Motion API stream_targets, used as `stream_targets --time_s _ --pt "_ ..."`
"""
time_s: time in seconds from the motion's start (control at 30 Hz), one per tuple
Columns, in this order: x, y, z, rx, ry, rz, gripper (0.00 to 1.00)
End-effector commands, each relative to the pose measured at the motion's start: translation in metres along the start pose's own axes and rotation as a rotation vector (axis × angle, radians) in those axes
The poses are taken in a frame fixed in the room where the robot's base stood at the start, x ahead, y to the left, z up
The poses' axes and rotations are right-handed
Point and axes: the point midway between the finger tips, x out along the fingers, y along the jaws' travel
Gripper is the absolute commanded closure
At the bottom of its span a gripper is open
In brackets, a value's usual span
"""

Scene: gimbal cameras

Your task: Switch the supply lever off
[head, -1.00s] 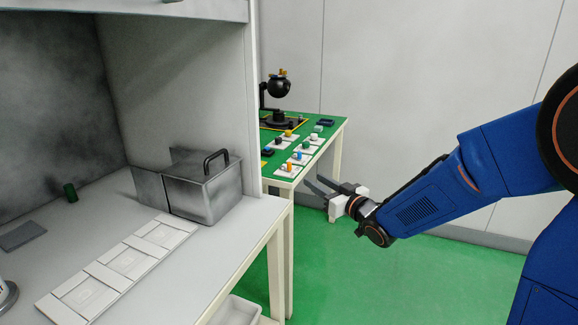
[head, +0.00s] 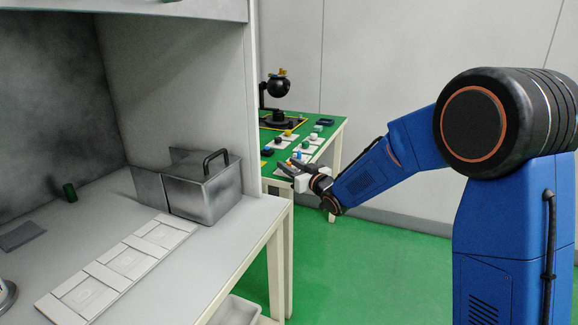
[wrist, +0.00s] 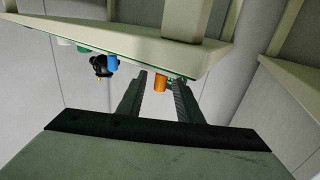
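My gripper (head: 286,167) is at the near edge of the green-topped table (head: 270,168) in the head view, beside small white plates carrying coloured knobs and switches. In the wrist view the gripper (wrist: 160,77) is open, with two dark fingers spread apart. An orange cylindrical knob (wrist: 160,84) shows between the fingertips, and I cannot tell whether they touch it. A blue knob (wrist: 112,62) is to its left. The wrist picture looks upside down, with the table at the top. I cannot tell which fitting is the supply lever; my gripper covers part of the nearest plate.
A black gimbal camera (head: 278,86) stands at the back of the green table. A grey bench (head: 255,225) with a metal box (head: 203,190) and a row of white plates (head: 127,262) fills the left. Green floor (head: 390,265) is clear on the right.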

Motion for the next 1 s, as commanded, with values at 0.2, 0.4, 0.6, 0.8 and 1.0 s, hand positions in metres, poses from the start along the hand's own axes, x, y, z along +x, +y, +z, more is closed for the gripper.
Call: stream_targets --time_s 0.2,0.4,0.6,0.8,1.0 --pt "0.0043 -0.0001 0.0002 0.0 0.0 0.0 0.68" --pt "0.0041 0.0 0.0 0.0 0.0 0.0 0.79" --pt "0.004 -0.0001 0.0 0.0 0.0 0.0 1.0" --pt "0.0043 -0.0021 -0.0008 0.001 0.002 0.026 1.0" --pt "0.0043 -0.0057 -0.0016 0.001 0.003 0.102 1.0"
